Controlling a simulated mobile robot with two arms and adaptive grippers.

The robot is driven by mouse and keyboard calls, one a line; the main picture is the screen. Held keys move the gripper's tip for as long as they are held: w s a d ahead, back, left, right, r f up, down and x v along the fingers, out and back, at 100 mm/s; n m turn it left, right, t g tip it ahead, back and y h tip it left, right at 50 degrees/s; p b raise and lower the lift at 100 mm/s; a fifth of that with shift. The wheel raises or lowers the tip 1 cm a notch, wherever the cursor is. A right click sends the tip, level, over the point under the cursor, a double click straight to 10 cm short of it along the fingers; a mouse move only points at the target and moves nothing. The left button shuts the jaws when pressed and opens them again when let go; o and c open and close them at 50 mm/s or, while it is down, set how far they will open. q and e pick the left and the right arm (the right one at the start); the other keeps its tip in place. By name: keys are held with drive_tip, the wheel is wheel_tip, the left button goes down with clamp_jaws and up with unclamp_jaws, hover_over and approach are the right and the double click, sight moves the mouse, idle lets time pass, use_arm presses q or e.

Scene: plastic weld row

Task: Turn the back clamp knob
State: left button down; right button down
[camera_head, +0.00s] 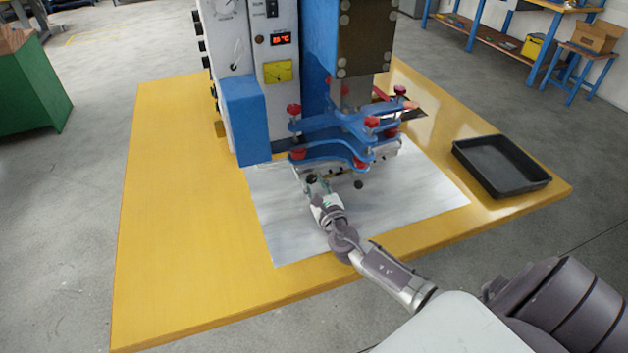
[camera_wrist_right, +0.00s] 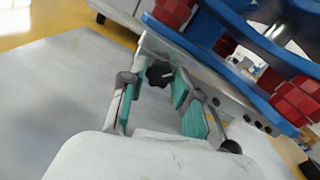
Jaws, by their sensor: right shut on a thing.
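A blue plastic welding machine (camera_head: 250,120) stands on the yellow table. Its blue clamp plates (camera_head: 345,125) carry several red knobs, and a metal bar runs below them. My right gripper (camera_head: 311,180) is at the left part of this bar. In the right wrist view my right gripper (camera_wrist_right: 157,88) has its teal-padded fingers around a small black clamp knob (camera_wrist_right: 159,73) on the bar's side and is shut on it. A second black knob (camera_head: 358,184) sticks out farther right on the bar, free of the gripper; it also shows in the wrist view (camera_wrist_right: 231,147). My left gripper is not in view.
A white sheet (camera_head: 410,200) lies under the machine. A black empty tray (camera_head: 500,167) sits on the table's right side. Red knobs (camera_wrist_right: 297,99) and the blue plates are close above my right gripper. The table's left part is clear.

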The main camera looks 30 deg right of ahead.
drive_tip(key=n+p, duration=0.1)
drive_tip(key=n, duration=0.1)
drive_tip(key=shift+n, duration=0.4)
drive_tip(key=shift+n+p, duration=1.05)
drive_tip(key=shift+n, duration=0.75)
drive_tip(key=shift+f, duration=0.1)
drive_tip(key=c, duration=0.8)
unclamp_jaws()
drive_tip(key=shift+c, duration=0.2)
drive_tip(key=shift+s, duration=0.2)
drive_tip(key=v, duration=1.1)
drive_tip(key=shift+s+a, duration=0.1)
drive_tip(key=shift+s, duration=0.25)
